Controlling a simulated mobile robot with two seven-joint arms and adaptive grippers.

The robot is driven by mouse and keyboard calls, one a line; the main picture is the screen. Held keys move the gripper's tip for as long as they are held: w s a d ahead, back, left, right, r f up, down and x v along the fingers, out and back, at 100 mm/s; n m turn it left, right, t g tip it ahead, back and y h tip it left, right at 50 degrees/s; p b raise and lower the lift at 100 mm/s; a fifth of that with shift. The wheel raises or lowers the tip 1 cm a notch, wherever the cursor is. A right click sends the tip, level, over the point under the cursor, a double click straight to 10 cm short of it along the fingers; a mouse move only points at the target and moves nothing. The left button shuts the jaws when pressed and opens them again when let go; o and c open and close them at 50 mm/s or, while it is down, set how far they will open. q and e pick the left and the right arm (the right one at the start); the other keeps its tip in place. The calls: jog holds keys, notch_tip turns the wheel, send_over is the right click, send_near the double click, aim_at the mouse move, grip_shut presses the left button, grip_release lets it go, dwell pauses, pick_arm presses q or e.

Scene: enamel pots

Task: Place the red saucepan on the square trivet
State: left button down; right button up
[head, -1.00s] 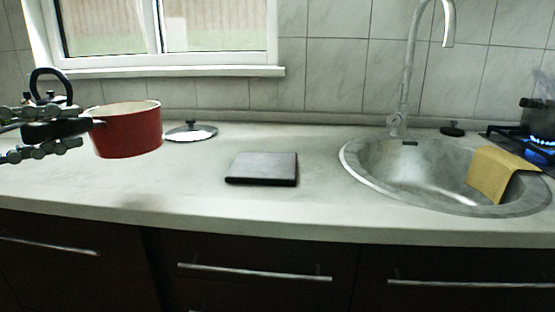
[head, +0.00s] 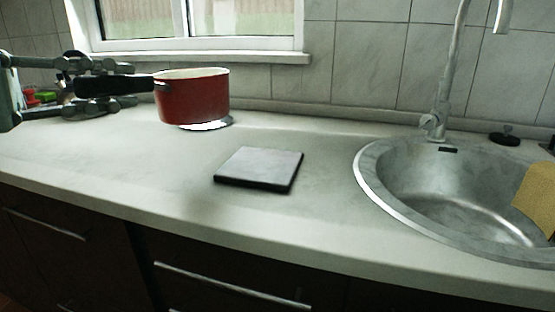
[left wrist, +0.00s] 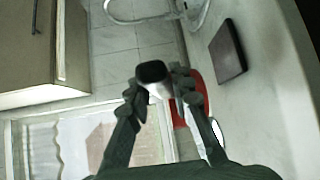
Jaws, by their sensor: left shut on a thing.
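The red saucepan (head: 192,100) is upright and held above the counter at the left, in front of the window wall. My left gripper (head: 122,85) is shut on its black handle, which points left. In the left wrist view, the dark handle (left wrist: 152,72) is between the fingers and part of the red pan (left wrist: 205,88) shows behind a finger. The square trivet (head: 259,165), grey-topped with dark edges, lies flat and empty on the counter, right of and nearer than the pan. It also shows in the left wrist view (left wrist: 228,52). My right gripper is not in view.
A shiny lid (head: 208,124) lies on the counter, partly hidden by the saucepan. A round sink (head: 450,190) with a tall tap (head: 440,105) and a yellow cloth (head: 537,200) is at the right. The counter (head: 120,165) around the trivet is clear.

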pick_arm(q)
jog(key=shift+d+r, duration=0.15)
jog(key=shift+d, duration=0.25)
jog(key=w+d+f+b, duration=0.1)
jog(key=w+d+f, duration=0.1)
jog(key=d+f, duration=0.9)
jog(key=shift+w, duration=0.25)
jog(key=c, duration=1.3)
grip_release()
jog(key=shift+d+f, duration=0.1)
jog(key=shift+c, duration=0.2)
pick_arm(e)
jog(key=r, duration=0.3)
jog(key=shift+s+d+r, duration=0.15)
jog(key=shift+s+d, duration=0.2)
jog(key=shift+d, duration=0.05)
pick_arm(q)
jog(key=b+v, duration=0.1)
jog(key=v, duration=1.1)
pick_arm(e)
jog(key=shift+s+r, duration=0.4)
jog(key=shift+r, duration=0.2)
